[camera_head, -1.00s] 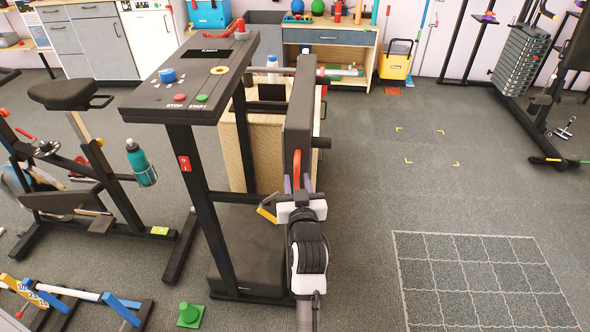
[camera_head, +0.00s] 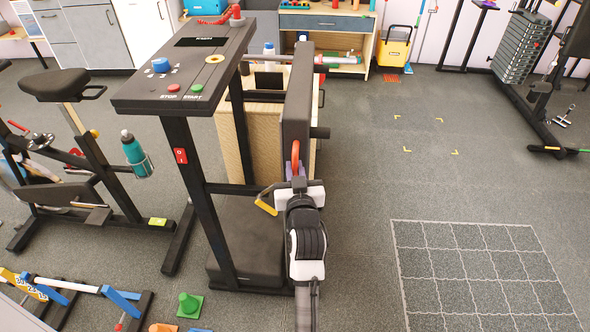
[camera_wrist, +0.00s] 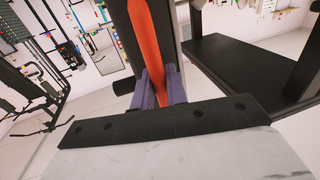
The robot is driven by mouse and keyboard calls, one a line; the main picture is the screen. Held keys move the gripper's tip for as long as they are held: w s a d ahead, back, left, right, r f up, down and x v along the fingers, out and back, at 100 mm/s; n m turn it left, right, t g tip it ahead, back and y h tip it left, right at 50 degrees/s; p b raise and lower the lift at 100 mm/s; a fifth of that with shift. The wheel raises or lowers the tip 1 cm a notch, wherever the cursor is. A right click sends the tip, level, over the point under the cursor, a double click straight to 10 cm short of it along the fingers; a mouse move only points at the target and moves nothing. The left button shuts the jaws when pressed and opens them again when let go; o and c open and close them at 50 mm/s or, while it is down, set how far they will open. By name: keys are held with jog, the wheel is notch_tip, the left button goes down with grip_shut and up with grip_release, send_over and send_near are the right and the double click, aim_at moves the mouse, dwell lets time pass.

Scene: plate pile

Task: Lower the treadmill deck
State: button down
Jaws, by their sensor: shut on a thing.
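A red-orange handle (camera_head: 296,155) is on the deck's near edge, and in the wrist view the handle (camera_wrist: 142,40) runs down between my fingers. My gripper (camera_head: 295,178) is shut on this handle, and its purple fingers (camera_wrist: 158,88) lie on both sides of it in the wrist view. The treadmill's black base (camera_head: 247,240) lies on the floor left of my arm. The part of the handle inside the fingers is partly hidden.
An exercise bike (camera_head: 70,150) with a teal bottle stands at left. A wooden box (camera_head: 240,140) stands behind the deck. The floor right of the deck is open, with a white grid (camera_head: 480,265).

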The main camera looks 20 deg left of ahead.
jog(key=w+d+f+m+b, duration=0.1)
jog(key=d+b, duration=0.3)
jog(key=d, duration=0.5)
jog(key=w+d+f+m+b, duration=0.2)
jog(key=w+d+f+b, duration=0.1)
jog(key=d, duration=0.7)
jog(key=w+d+f+m+b, duration=0.1)
jog(key=w+d+b, duration=0.3)
jog(key=d, duration=0.5)
jog(key=shift+w+d+f+m+t+b, duration=0.2)
jog(key=shift+f+m+t+b, duration=0.2)
jog(key=shift+f+b, duration=0.65)
jog(key=shift+r, duration=0.25)
jog(key=c, duration=1.6)
grip_release()
jog(key=shift+s, duration=0.1)
jog(key=shift+o, duration=0.6)
jog(key=shift+d+r, duration=0.1)
jog(key=shift+s, duration=0.15)
